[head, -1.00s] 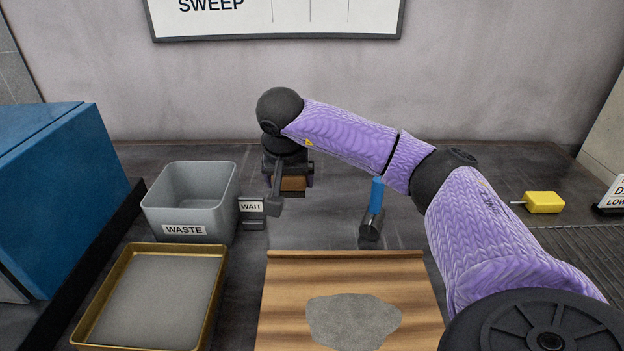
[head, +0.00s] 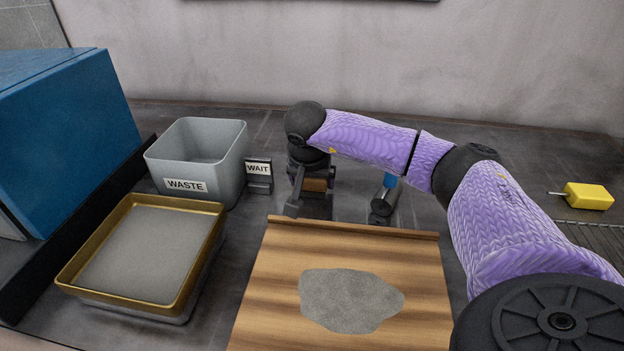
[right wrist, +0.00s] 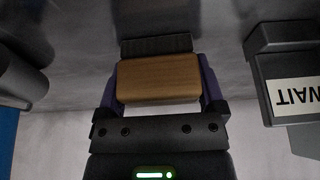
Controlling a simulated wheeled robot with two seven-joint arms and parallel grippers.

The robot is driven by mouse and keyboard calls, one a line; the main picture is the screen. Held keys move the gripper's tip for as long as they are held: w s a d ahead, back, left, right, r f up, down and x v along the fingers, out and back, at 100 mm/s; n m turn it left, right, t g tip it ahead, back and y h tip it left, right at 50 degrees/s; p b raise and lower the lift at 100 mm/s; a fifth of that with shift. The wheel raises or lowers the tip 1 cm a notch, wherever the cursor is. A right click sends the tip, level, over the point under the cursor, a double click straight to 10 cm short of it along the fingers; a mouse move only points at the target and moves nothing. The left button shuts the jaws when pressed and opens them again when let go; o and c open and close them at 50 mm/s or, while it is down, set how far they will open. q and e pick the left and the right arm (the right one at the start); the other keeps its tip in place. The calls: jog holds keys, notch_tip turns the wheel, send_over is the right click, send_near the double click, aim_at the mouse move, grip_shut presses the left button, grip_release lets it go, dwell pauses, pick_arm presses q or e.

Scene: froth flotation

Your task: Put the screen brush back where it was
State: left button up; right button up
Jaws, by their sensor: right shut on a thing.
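The screen brush has a brown wooden block (right wrist: 158,80) with dark bristles (right wrist: 157,45) along one side. It shows in the head view as a small brown block (head: 314,185). My right gripper (head: 313,190) is shut on the block, one finger on each side in the right wrist view (right wrist: 158,88). The brush is behind the wooden board's back edge, between the WAIT sign (head: 258,170) and a dark cylinder with a blue part (head: 383,203). I cannot tell whether the bristles touch the bench. My left gripper is not in view.
A grey WASTE bin (head: 200,160) stands left of the sign. A gold-rimmed tray (head: 70,273) sits in front of it. The wooden board (head: 265,290) carries a grey patch (head: 350,300). A yellow object (head: 588,196) lies far right; a blue box (head: 70,130) stands far left.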

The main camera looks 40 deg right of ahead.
jog(key=shift+f, duration=0.15)
jog(key=o, duration=0.9)
pick_arm(q)
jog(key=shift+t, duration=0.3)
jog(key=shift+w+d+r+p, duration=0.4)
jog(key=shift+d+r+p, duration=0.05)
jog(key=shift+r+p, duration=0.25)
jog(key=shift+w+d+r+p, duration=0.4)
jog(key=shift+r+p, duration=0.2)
jog(key=shift+p, duration=0.1)
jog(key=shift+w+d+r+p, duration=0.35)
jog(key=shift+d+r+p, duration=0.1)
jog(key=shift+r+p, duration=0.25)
pick_arm(e)
jog(key=shift+v, duration=6.15)
